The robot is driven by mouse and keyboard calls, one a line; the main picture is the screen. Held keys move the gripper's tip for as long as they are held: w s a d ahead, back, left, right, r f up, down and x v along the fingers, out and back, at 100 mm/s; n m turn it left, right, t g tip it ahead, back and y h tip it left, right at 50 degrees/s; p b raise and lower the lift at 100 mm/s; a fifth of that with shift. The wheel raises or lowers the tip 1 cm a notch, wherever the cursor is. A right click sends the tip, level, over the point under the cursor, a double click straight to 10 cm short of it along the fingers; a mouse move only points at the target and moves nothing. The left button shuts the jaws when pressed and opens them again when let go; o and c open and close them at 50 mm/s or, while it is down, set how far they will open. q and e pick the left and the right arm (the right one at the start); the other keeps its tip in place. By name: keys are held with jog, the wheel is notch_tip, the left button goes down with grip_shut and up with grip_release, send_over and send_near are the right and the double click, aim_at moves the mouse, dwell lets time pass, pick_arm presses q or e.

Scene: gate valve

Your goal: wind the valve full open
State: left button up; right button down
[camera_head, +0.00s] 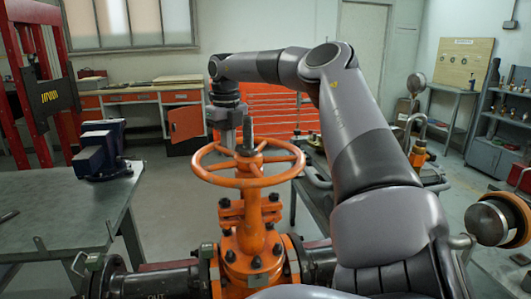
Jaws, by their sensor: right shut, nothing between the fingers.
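The orange gate valve (254,254) stands upright in the lower middle of the head view, with its orange handwheel (201,167) lying level on top. A grey threaded stem (249,132) rises through the wheel's hub. My right arm comes in from the lower right and bends over to the far side of the wheel. My right gripper (229,143) points down at the wheel's far left rim, shut with nothing between its fingers. Its fingertips are small here, and I cannot tell whether they touch the rim. My left gripper is out of view.
Dark pipes (165,281) run left and right from the valve. A metal workbench (60,205) with a blue vise (102,152) stands at the left. An orange tool cabinet (270,108) is behind the wheel. My right arm hides part of the right side.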

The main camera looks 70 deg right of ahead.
aim_at(219, 148)
jog(key=a, duration=0.1)
jog(key=w+a, duration=0.1)
jog(key=shift+a+f+b, duration=0.2)
jog(key=shift+a+b, duration=0.1)
jog(key=shift+b, duration=0.05)
jog(key=shift+a+r, duration=0.1)
notch_tip(219, 148, up, 2)
jog(key=shift+w+p, duration=0.1)
jog(key=shift+p, duration=0.4)
jog(key=shift+r, duration=2.45)
